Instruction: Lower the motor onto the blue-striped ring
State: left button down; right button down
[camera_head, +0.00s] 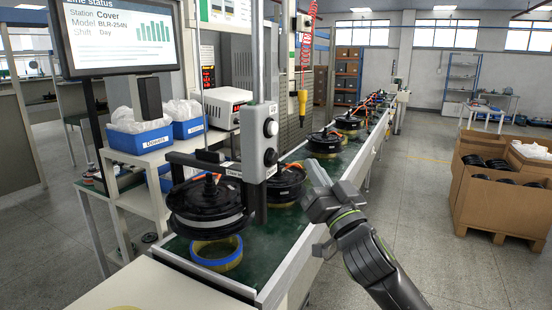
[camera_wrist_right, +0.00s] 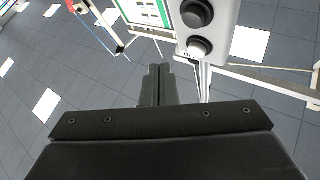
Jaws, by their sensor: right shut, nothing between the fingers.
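The black motor (camera_head: 206,212) hangs from the lifter's dark arm (camera_head: 200,162) at the near end of the conveyor. The blue-striped ring (camera_head: 218,258), yellowish with a blue band, lies on the green surface just below it. The motor hides the ring's far top edge, and I cannot tell how much gap is between them. My left gripper is out of view.
More motors (camera_head: 325,141) stand along the conveyor behind. Blue bins (camera_head: 140,138) and a monitor (camera_head: 120,38) are at left. A yellow tool (camera_head: 302,102) hangs on a red coiled hose. A cardboard box (camera_head: 500,195) stands at right, with open floor before it.

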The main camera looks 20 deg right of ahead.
aim_at(273, 158)
jog(key=shift+w+a, duration=0.8)
jog(key=shift+w, duration=0.15)
jog(key=shift+w+a, duration=0.75)
jog(key=shift+w, duration=0.2)
dwell(0.7)
jog(key=shift+w+a, duration=0.25)
jog(key=shift+w, duration=0.1)
jog(key=shift+w+a, duration=0.3)
jog(key=shift+w, duration=0.1)
dwell(2.6)
dwell(1.5)
jog(key=shift+s+d+p, duration=0.45)
jog(key=shift+s+d, duration=0.1)
jog(key=shift+s, duration=0.2)
